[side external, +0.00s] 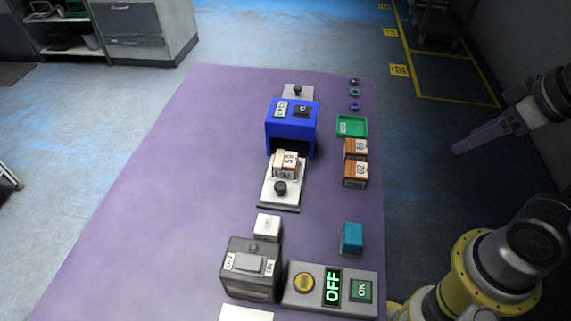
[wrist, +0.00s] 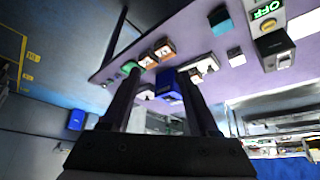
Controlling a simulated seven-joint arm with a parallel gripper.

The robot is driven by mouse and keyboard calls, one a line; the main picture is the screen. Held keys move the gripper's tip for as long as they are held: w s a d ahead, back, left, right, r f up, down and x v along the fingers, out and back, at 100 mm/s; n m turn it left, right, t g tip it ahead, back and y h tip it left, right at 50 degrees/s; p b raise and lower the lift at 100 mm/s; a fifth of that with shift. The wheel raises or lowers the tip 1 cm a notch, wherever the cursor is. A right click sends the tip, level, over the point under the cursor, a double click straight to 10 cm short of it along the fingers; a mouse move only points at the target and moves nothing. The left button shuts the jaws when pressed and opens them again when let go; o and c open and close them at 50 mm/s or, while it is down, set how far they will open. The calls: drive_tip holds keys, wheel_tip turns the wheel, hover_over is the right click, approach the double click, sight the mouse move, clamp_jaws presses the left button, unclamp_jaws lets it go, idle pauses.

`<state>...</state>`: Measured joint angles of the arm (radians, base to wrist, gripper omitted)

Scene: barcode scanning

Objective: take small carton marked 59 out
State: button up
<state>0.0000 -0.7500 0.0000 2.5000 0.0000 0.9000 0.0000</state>
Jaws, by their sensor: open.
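The small carton marked 59 (side external: 285,163) is brown with a white label. It lies on a grey sliding tray (side external: 272,197) at the front opening of the blue scanner box (side external: 291,128). The tray has a black knob (side external: 280,188) in front of the carton. My gripper (side external: 480,137) is at the right, over the floor beyond the table edge, well away from the carton. In the wrist view my gripper (wrist: 160,75) has its two dark fingers apart with nothing held. The blue box (wrist: 166,84) shows beyond them.
Two brown cartons (side external: 356,148) (side external: 355,174) and a green tray (side external: 352,126) stand right of the scanner. In front are a white block (side external: 268,227), a teal block (side external: 351,239), a grey switch box (side external: 249,269) and a panel showing OFF (side external: 332,287). The table's left side is clear.

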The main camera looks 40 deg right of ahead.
drive_tip(key=o, duration=0.5)
